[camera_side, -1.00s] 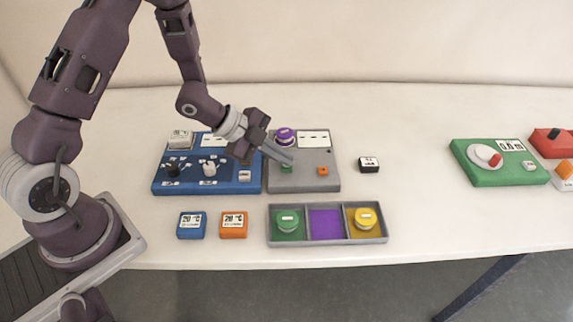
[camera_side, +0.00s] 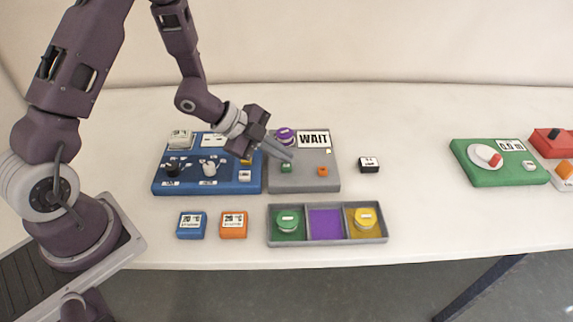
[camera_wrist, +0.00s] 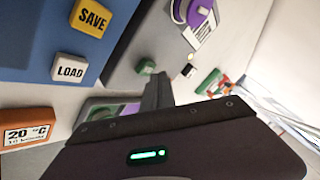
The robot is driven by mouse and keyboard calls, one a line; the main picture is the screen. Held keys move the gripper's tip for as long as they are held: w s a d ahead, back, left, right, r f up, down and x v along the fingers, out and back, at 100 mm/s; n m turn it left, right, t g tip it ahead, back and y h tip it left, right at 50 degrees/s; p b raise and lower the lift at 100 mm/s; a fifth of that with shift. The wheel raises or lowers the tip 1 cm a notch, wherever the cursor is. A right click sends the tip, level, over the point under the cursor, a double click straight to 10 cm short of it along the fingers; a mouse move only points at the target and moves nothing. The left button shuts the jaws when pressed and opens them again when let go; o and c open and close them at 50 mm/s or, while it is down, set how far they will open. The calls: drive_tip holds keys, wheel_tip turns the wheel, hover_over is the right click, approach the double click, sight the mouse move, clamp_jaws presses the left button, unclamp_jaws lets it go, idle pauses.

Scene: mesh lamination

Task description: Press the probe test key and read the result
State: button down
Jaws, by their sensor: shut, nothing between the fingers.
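The grey probe unit (camera_side: 305,184) carries a display (camera_side: 313,139) that reads WAIT and a small lit yellowish lamp (camera_side: 328,151). A purple round piece (camera_side: 285,135) stands at its back left. It also shows in the wrist view (camera_wrist: 201,12). A green key (camera_side: 286,169) and an orange key (camera_side: 323,171) sit on its front part. The green key shows in the wrist view (camera_wrist: 145,66) just beyond the fingertips. My gripper (camera_side: 288,156) is shut and empty. Its tips hover just above the green key, seemingly apart from it.
A blue panel (camera_side: 210,187) with knobs and keys adjoins on the left. In front are a blue block (camera_side: 192,225), an orange block (camera_side: 234,225) and a three-part tray (camera_side: 328,240). A small black-and-white block (camera_side: 369,165) and a green unit (camera_side: 500,178) stand to the right, with clear table between.

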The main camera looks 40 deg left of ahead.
sight(282, 166)
drive_tip(key=shift+r, duration=0.2)
drive_tip(key=shift+r, duration=2.5)
drive_tip(key=a+r+n+t+y, duration=0.2)
drive_tip(key=a+r+n+y, duration=0.35)
drive_tip(key=r, duration=0.45)
drive_tip(key=s+a+r+n+g+y, duration=0.1)
drive_tip(key=s+a+r+n+y, duration=0.15)
drive_tip(key=s+r+n, duration=0.65)
drive_tip(key=s+d+f+n+g+h, duration=0.1)
drive_tip(key=s+d, duration=0.2)
drive_tip(key=s, duration=0.5)
drive_tip(key=s+d+n+g+h, duration=0.1)
drive_tip(key=s+d, duration=0.2)
drive_tip(key=s, duration=0.6)
drive_tip(key=shift+s+d+f+g, duration=0.15)
drive_tip(key=shift+d+f+g, duration=0.15)
drive_tip(key=shift+d+f, duration=0.05)
